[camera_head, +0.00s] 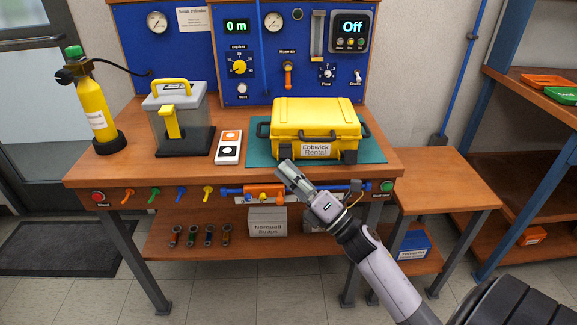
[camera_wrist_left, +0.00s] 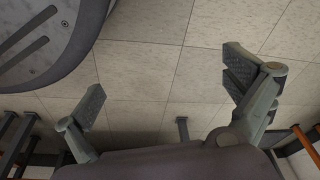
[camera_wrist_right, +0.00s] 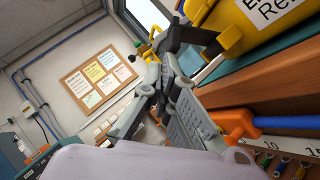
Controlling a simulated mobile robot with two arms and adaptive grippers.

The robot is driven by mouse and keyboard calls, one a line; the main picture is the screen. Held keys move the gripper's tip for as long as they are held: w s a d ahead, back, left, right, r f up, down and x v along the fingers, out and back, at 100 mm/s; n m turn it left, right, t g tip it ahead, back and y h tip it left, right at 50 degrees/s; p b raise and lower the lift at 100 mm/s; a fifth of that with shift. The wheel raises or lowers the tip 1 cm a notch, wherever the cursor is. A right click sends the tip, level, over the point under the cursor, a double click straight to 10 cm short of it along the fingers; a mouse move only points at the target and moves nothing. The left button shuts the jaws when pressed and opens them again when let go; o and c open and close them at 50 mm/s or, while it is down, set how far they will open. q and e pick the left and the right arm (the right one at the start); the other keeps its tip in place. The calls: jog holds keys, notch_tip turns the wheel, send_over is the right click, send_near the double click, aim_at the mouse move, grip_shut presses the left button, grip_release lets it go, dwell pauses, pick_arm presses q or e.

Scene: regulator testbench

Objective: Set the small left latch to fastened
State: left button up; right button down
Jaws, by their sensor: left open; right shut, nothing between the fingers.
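The yellow case (camera_head: 315,113) stands closed on a green mat, with an "Ebbwick Rental" label on its front. Its small left latch (camera_head: 283,153) is a black part at the front left, partly hidden by my right gripper (camera_head: 285,166). In the right wrist view a black part of the case (camera_wrist_right: 190,36) lies right at the fingertips. My right gripper is shut and empty, close to or touching the latch; I cannot tell which. I cannot make out the latch's setting. My left gripper (camera_wrist_left: 165,80) is open and empty above the tiled floor, outside the head view.
The green mat (camera_head: 376,149) lies on the wooden bench (camera_head: 185,172). A clear box with a yellow handle (camera_head: 183,113), a two-button box (camera_head: 229,147) and a yellow cylinder (camera_head: 97,116) stand left.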

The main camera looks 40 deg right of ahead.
aim_at(288, 156)
pick_arm(q)
jog(key=s+a+f+g+p, duration=0.1)
jog(key=s+f+p, duration=0.25)
jog(key=s, duration=0.25)
jog(key=s+a+f+p, duration=0.1)
jog(key=s+f+p, duration=0.25)
jog(key=s, duration=0.25)
pick_arm(e)
jog(key=r+m+g+h+p, duration=0.1)
jog(key=p, duration=0.1)
jog(key=r+m+g+h+p, duration=0.1)
jog(key=m+p, duration=0.1)
jog(key=p, duration=0.1)
jog(key=w+r+m+h+p, duration=0.1)
jog(key=m+p, duration=0.1)
jog(key=shift+d+r+g+p, duration=0.35)
jog(key=shift+r+g+p, duration=0.05)
pick_arm(q)
jog(key=s+a+r, duration=0.1)
jog(key=s+r, duration=0.3)
jog(key=s, duration=0.1)
jog(key=shift+s+b, duration=0.2)
jog(key=shift+b, duration=0.2)
pick_arm(e)
jog(key=shift+f, duration=0.3)
